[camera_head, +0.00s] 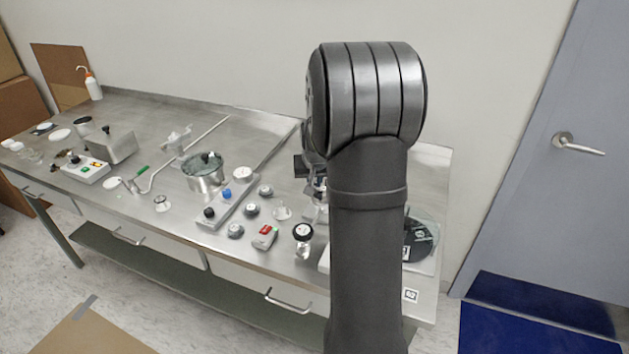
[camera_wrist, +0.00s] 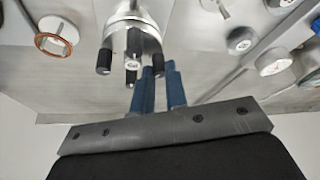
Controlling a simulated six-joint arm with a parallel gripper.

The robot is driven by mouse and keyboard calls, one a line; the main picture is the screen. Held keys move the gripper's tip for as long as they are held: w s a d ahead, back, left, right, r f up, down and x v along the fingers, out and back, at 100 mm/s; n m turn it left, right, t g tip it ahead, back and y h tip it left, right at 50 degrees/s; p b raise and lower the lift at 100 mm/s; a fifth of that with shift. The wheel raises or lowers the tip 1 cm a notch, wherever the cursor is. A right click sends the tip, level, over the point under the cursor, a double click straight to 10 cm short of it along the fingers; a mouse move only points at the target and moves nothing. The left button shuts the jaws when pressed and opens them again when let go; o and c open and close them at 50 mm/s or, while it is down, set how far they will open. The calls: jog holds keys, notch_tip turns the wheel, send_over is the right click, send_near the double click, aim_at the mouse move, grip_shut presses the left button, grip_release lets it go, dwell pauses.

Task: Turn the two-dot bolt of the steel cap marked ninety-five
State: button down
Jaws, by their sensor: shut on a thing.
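A steel cap (camera_wrist: 133,30) with several black-gripped bolts around it shows at the top centre of the wrist view. A small white label with dark marks sits on its front; I cannot read it, nor see dots on the bolts. My gripper (camera_wrist: 158,70) has two blue fingers close together at the cap's right side. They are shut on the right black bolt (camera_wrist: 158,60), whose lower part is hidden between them. In the head view my arm hides the gripper and most of the cap's area.
In the wrist view, an orange-ringed fitting (camera_wrist: 57,38) stands left and a grey knob (camera_wrist: 241,40) right. A dark disc (camera_head: 420,238) lies right.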

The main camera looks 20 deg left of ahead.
dwell(0.4)
jog(key=c, duration=1.4)
grip_release()
jog(key=shift+c, duration=0.2)
jog(key=shift+d, duration=0.1)
